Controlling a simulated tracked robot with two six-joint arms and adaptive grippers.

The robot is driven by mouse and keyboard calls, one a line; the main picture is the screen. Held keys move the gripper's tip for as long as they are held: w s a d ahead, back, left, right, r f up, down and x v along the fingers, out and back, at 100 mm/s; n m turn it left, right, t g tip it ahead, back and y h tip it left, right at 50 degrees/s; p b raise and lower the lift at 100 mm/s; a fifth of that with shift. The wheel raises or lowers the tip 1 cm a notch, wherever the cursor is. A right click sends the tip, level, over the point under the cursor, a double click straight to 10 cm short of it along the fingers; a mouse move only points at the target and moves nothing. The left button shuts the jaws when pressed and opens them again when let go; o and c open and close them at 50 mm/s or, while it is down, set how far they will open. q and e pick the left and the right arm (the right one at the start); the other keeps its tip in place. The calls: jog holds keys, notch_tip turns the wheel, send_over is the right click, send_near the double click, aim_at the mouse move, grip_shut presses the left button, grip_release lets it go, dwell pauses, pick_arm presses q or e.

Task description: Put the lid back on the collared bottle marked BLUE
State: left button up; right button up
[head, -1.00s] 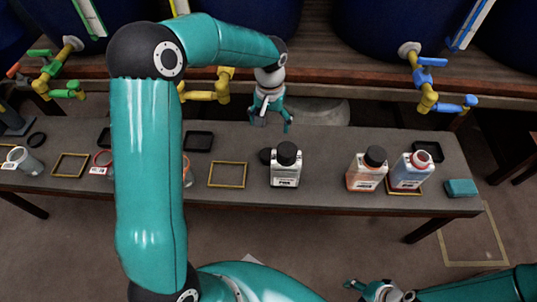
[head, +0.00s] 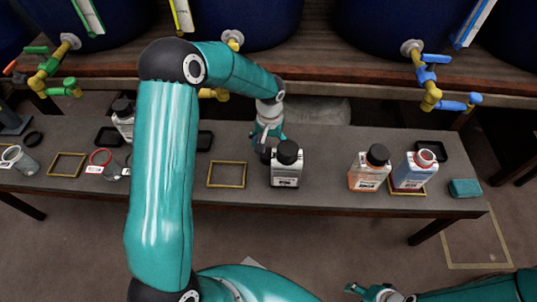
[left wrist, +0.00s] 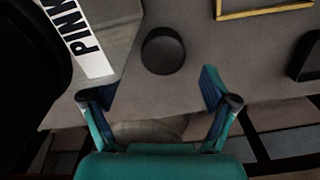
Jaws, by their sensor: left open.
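The collared bottle with blue contents (head: 412,174) stands upright at the right of the bench, on a yellow-framed spot. Its red-ringed mouth has no lid; its marking is too small to read. A loose black lid (left wrist: 163,50) lies on the bench beside the bottle marked PINK (head: 286,171), which also shows in the left wrist view (left wrist: 95,40). My left gripper (head: 264,144) is open and empty just behind that bottle. In the left wrist view its spread fingers (left wrist: 160,90) are short of the lid. My right gripper (head: 358,290) is low in the head view, away from the bench.
A black-capped bottle with orange contents (head: 367,170) stands close left of the blue one. A teal block (head: 465,188) lies to the right, and a black tray (head: 431,149) behind. An empty yellow frame (head: 226,174) lies left of the PINK bottle. Vats with taps (head: 430,95) stand behind.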

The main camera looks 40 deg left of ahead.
aim_at(269, 152)
pick_arm(q)
jog(key=shift+w+a+f+b, duration=0.15)
jog(key=shift+f+b, duration=0.15)
jog(key=shift+f, duration=1.05)
jog(key=shift+w+a+f+b, duration=0.1)
jog(key=shift+f+b, duration=0.2)
jog(key=shift+f, duration=1)
jog(key=c, duration=1)
jog(key=shift+r, duration=0.15)
notch_tip(269, 152, up, 20)
jog(key=p, duration=0.4)
